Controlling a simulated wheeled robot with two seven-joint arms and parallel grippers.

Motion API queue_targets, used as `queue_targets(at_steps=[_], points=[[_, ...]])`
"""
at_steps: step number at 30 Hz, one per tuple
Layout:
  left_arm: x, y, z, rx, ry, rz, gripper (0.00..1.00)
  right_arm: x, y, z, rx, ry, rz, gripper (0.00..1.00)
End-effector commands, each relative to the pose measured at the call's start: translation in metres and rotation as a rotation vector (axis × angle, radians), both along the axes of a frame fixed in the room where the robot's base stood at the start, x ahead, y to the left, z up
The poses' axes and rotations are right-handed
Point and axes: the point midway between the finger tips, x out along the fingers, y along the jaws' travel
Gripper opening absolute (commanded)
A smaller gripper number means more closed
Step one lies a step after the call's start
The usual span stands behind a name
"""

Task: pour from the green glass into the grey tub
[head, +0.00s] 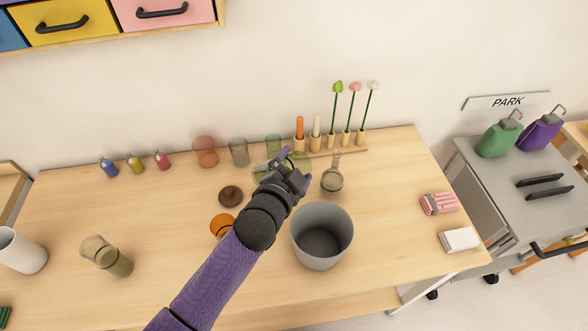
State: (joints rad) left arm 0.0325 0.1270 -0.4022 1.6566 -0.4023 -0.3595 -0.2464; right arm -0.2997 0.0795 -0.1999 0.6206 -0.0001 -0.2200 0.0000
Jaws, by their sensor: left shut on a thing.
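The green glass (273,143) is see-through and shows just behind my left gripper (285,160), at the back middle of the table. The left gripper is shut on it. The gripper and wrist hide much of the glass, so its tilt and contents are hard to tell. The grey tub (342,222) stands upright and open nearer the front, right of my purple left forearm. It looks empty inside. The gripper is behind and left of the tub, not over it. My right gripper is out of view.
A clear glass (332,181) stands behind the tub. A red glass (205,151) and a grey glass (239,152) are left of the gripper. An orange cup (221,226) and brown disc (230,195) lie by the forearm. Pegs and flowers (346,138) line the back.

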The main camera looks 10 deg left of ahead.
Motion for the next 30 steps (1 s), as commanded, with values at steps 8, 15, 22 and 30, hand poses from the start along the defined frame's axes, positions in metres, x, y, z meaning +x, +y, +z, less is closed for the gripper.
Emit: queue_targets(at_steps=[8,15,22,30], points=[[0.000,-0.001,-0.010,0.088,-0.047,-0.001,0.00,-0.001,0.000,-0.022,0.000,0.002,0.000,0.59],[-0.001,-0.002,-0.017,0.160,-0.083,-0.002,0.00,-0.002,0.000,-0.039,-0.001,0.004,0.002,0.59],[-0.001,-0.003,-0.024,0.227,-0.118,-0.002,0.00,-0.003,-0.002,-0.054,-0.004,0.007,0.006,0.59],[-0.002,-0.004,-0.035,0.319,-0.164,-0.002,0.00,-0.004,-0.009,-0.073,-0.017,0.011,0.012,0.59]])
